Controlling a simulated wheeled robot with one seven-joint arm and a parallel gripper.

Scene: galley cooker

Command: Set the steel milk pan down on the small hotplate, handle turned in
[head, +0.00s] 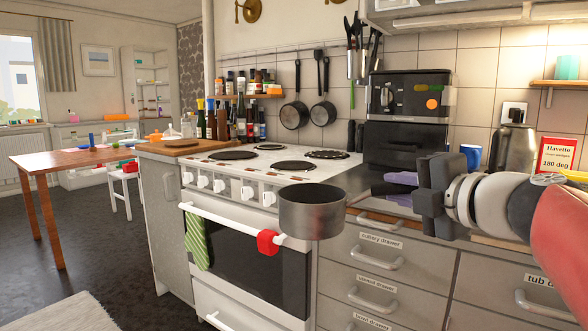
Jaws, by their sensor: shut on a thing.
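The steel milk pan (312,212) is a grey, open pot hanging in the air in front of the cooker's right front corner, roughly upright. My gripper (424,203) is to its right, in front of the counter, and is shut on the pan; the grip point and most of the handle are hard to make out against the dark things behind. The white cooker top (262,163) has several dark hotplates: a larger front left one (233,155), a small back left one (270,147), a front right one (293,166) and a back right one (327,154).
The hob looks clear of pots. Bottles (240,122) stand behind its left side. A black appliance (407,115) stands to its right, with a purple cloth (402,178) in front.

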